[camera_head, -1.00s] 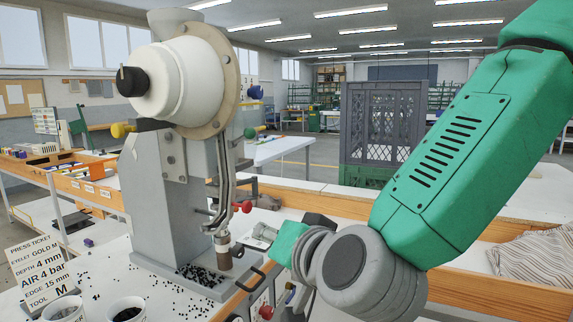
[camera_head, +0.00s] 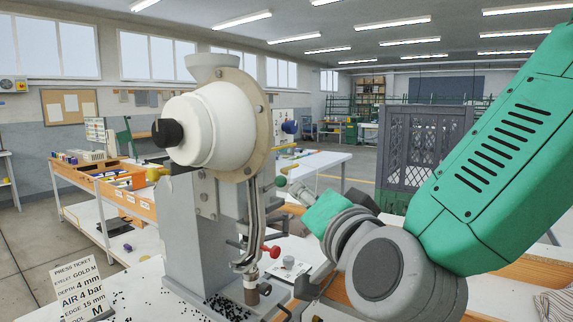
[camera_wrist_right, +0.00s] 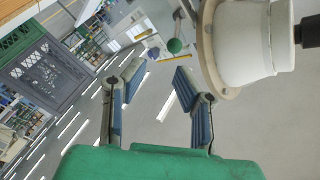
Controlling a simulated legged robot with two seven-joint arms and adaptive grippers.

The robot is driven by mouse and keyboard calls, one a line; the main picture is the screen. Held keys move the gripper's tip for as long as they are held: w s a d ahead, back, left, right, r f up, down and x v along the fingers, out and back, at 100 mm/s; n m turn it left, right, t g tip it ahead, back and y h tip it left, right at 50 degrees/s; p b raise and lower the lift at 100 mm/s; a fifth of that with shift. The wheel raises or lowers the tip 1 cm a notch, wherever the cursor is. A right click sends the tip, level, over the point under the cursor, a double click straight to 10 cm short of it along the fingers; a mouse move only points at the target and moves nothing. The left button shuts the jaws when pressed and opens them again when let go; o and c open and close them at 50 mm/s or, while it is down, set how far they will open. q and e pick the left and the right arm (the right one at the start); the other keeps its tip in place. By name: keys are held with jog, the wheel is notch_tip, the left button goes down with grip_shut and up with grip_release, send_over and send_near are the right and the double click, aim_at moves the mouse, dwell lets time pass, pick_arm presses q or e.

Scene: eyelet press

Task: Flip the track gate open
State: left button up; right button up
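The eyelet press (camera_head: 205,225) stands on the bench, with a large white drum (camera_head: 210,122) that also shows in the wrist view (camera_wrist_right: 250,45). A curved metal track (camera_head: 252,220) runs down its front. A green knob (camera_head: 281,181) sticks out beside the track's upper part, and a red knob (camera_head: 271,250) lower down. I cannot tell which part is the track gate. My right gripper (camera_wrist_right: 156,72) is open and empty. A green knob (camera_wrist_right: 175,46) shows beyond its fingertips, apart from them. In the head view its fingers are mostly hidden behind my wrist. My left gripper is out of view.
A grey crate (camera_head: 424,150) is behind my right arm. A side bench (camera_head: 115,205) with parts lies to the left. Open floor lies beyond.

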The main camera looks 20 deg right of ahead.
aim_at(276, 185)
jog(key=w+p, duration=0.1)
jog(key=w, duration=0.1)
jog(key=w+a+p, duration=0.1)
jog(key=w+p, duration=0.1)
jog(key=w, duration=0.1)
jog(key=w+p, duration=0.2)
jog(key=w, duration=0.1)
jog(key=shift+w+a, duration=0.2)
jog(key=shift+w+d, duration=0.1)
jog(key=shift+w, duration=0.25)
jog(key=shift+a+r, duration=0.1)
jog(key=shift+a, duration=1.15)
grip_shut()
jog(key=shift+w, duration=0.1)
jog(key=shift+w+d, duration=0.1)
jog(key=shift+d, duration=0.45)
jog(key=shift+r+p, duration=0.15)
jog(key=shift+p, duration=0.3)
jog(key=shift+r+n+g+p, duration=0.2)
jog(key=shift+n+g+p, duration=0.3)
jog(key=shift+p, duration=0.75)
jog(key=shift+a+f, duration=0.1)
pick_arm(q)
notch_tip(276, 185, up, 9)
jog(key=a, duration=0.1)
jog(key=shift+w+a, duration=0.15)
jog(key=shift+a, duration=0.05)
pick_arm(e)
jog(key=shift+f, duration=0.2)
